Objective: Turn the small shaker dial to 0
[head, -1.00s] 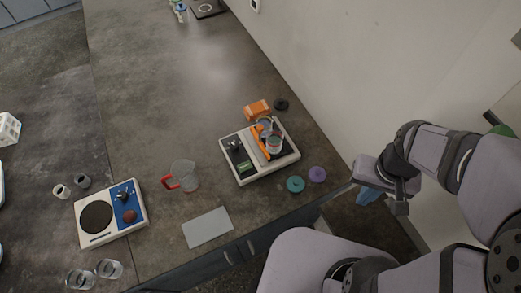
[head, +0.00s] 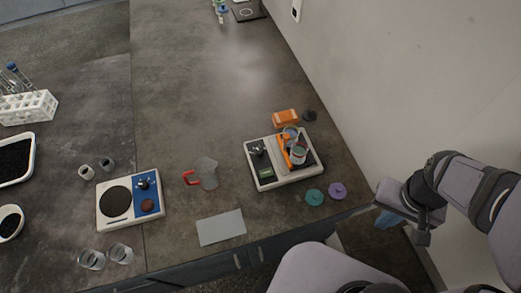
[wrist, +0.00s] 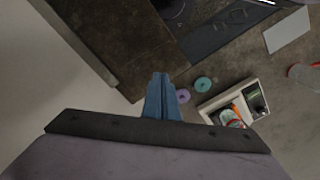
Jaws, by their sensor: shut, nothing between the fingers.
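The small shaker (head: 287,183) is a white-rimmed box with a dark top on the counter, with an orange bar and small sieves (head: 298,155) on it. Its dial (head: 257,150) is a dark knob on the top left; its setting is too small to read. The shaker also shows in the wrist view (wrist: 205,107), partly hidden behind my wrist. My gripper (head: 388,221) has blue fingers, shut and empty, beyond the counter edge to the right of the shaker and apart from it. The fingers show at the centre of the wrist view (wrist: 160,78).
A teal disc (head: 315,197) and a purple disc (head: 337,190) lie between shaker and gripper. An orange block (head: 285,117) and black disc (head: 309,115) lie behind it. A red-handled beaker (head: 207,173) and blue-panelled plate device (head: 115,201) stand left. A wall rises right.

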